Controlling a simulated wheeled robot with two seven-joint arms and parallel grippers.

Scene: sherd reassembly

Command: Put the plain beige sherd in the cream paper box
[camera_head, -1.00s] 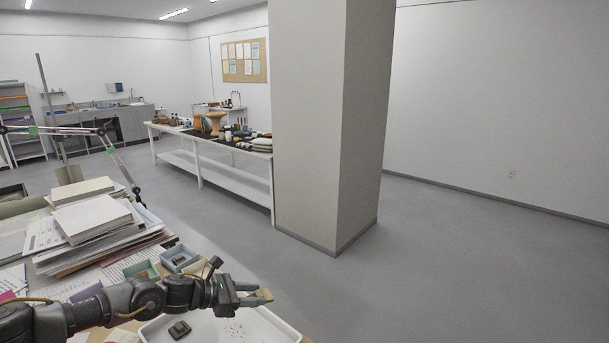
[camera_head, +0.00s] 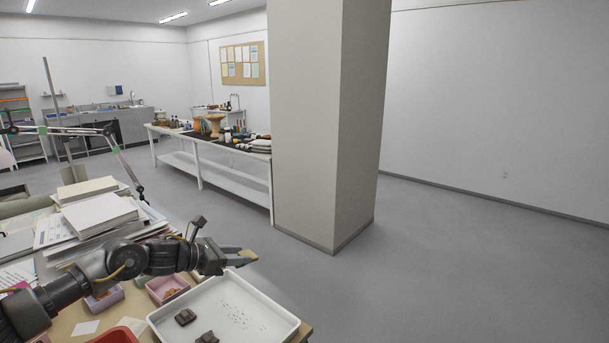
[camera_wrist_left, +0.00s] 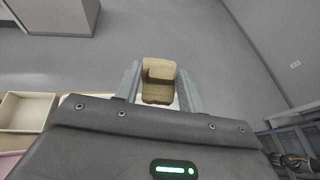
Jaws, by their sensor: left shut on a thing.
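My left gripper (camera_head: 240,257) is shut on the plain beige sherd (camera_head: 248,254) and holds it above the far edge of the white tray. The left wrist view shows the blocky tan sherd (camera_wrist_left: 158,75) between the two grey fingers. A cream box (camera_wrist_left: 25,113), open and empty in the part I see, lies left of the gripper in the left wrist view. It appears to be the cream paper box; I cannot make it out in the head view, where my arm covers part of the table. My right gripper is not in view.
The white tray (camera_head: 288,321) holds two dark sherds, one of them here (camera_head: 185,317), and small crumbs. Pink (camera_head: 153,291), purple (camera_head: 103,300) and red (camera_head: 122,334) boxes stand left of it. Stacked books (camera_head: 95,214) and papers lie behind my arm. Open floor lies beyond the table.

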